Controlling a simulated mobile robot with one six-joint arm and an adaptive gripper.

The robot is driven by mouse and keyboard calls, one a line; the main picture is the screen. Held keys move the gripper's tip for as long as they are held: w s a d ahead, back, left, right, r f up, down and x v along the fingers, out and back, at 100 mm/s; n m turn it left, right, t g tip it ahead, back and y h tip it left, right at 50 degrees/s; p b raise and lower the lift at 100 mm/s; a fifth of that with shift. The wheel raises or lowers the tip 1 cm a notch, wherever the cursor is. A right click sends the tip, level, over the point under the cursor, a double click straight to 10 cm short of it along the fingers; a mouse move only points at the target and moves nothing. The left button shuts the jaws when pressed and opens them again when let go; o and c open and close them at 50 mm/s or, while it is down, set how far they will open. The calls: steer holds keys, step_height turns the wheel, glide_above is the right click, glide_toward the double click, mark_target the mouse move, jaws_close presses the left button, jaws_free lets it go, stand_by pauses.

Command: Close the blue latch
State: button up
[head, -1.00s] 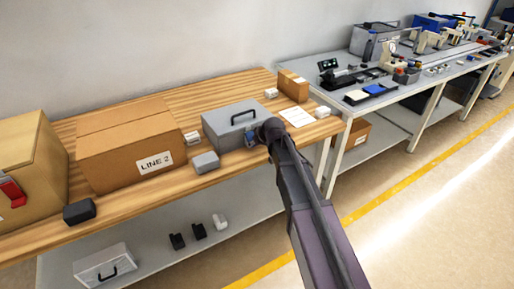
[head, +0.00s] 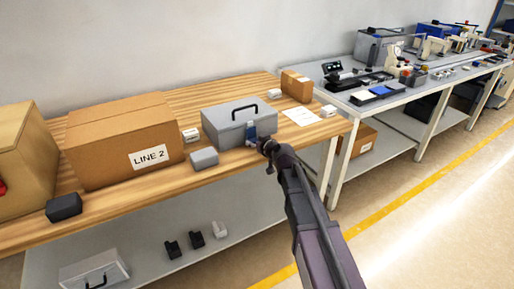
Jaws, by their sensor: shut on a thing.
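The grey metal box (head: 222,131) with a black handle on its lid stands on the wooden bench, lid down. The blue latch (head: 252,130) is on the box's front face, near its right end. My gripper (head: 259,143) is at the lower part of the latch, in front of the box, and is shut on it. The fingertips are small and dark here, and the wrist hides part of the contact. I cannot tell the latch's exact angle.
A small grey box (head: 204,158) lies just left of my gripper. The large LINE 2 carton (head: 118,140) stands further left. A white paper sheet (head: 302,117) and a small carton (head: 296,86) are to the right. The bench's front edge runs below my gripper.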

steer(key=shift+w+a+f+t+y+b, duration=0.15)
steer(key=shift+t+y+b, duration=0.2)
steer(key=shift+b, duration=0.2)
steer(key=o, duration=1.2)
steer(key=shift+c, duration=0.2)
